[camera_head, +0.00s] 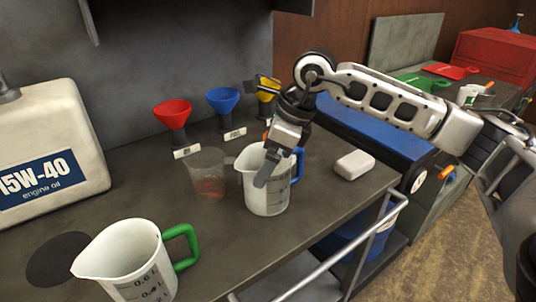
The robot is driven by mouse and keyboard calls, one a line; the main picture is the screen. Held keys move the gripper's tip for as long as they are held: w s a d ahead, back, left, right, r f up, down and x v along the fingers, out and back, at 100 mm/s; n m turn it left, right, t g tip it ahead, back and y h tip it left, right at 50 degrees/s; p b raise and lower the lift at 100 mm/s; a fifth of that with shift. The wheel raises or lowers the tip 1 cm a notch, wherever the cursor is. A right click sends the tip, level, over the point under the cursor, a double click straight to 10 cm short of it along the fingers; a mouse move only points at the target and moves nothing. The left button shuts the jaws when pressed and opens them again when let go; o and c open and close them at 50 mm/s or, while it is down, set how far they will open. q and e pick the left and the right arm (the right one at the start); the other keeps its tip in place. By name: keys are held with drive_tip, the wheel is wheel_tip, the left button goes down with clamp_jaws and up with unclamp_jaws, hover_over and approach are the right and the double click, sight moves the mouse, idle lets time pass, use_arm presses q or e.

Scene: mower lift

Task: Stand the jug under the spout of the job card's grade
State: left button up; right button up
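A white jug with a blue handle (264,199) stands upright on the grey bench. A white jug with a green handle (130,262) stands at the front left. My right gripper (272,168) points down at the blue-handled jug. One finger overlaps its rim and near wall; the other finger is not clear, so I cannot tell whether it grips. Red (172,113), blue (222,99) and yellow (266,92) funnels stand along the back with small labels, too small to read. A large white oil can (70,135) reads 15W-40. My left gripper is out of view. I cannot make out a job card.
A clear cup with reddish liquid (207,176) stands close left of the blue-handled jug. A white block (354,164) lies to its right. A dark disc (57,259) lies beside the green-handled jug. A metal rail (335,258) runs along the right front; a red toolbox (497,55) stands behind.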

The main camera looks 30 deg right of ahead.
drive_tip(key=shift+f, duration=0.1)
drive_tip(key=o, duration=1.1)
